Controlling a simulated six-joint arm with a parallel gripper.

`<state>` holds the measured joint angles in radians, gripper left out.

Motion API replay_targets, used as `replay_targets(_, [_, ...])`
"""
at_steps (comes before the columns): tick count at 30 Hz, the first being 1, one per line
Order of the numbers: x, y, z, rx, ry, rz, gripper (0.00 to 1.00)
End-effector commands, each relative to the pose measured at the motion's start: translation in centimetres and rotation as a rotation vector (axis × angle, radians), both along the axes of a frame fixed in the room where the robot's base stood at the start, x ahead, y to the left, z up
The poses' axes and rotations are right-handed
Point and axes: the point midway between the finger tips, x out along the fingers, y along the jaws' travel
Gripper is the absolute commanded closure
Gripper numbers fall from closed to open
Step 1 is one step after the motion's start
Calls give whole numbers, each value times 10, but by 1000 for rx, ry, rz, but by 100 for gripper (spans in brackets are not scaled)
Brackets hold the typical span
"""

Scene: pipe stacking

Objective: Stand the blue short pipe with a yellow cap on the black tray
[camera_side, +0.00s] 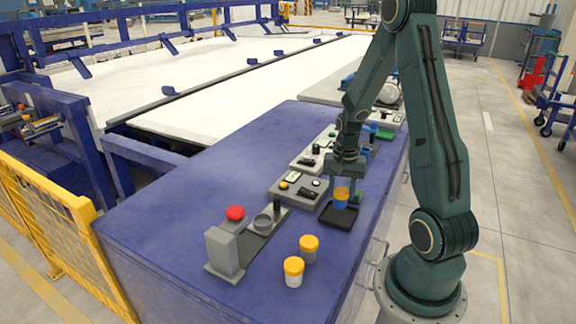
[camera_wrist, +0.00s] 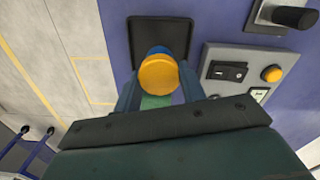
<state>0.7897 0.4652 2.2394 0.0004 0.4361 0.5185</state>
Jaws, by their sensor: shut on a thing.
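The blue short pipe with a yellow cap (camera_side: 341,198) is upright at the black tray (camera_side: 329,218). In the wrist view its yellow cap (camera_wrist: 159,75) faces the camera, and a little blue shows behind it. My gripper (camera_side: 349,185) is shut on the pipe, with one finger on each side in the wrist view (camera_wrist: 158,88). The black tray also shows in the wrist view (camera_wrist: 178,32), under and beyond the pipe. The pipe's lower end is over or on the tray; I cannot tell whether it touches.
Two white pipes with yellow caps (camera_side: 293,272) (camera_side: 309,248) stand on the blue table (camera_side: 170,215) towards the front. A grey control box (camera_side: 300,190) lies left of the tray. A grey fixture with a red button (camera_side: 235,213) stands further left. The table's right edge is close to the tray.

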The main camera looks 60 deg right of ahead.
Motion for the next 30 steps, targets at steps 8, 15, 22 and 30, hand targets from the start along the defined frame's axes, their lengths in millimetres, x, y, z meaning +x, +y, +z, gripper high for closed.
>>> replay_targets(8, [-1,1,-7,2,3,0,82])
replay_targets(15, [-1,1,-30,3,3,0,82])
replay_targets(22, [0,0,-38,1,1,0,82])
replay_targets(30, [0,0,-39,1,1,0,82])
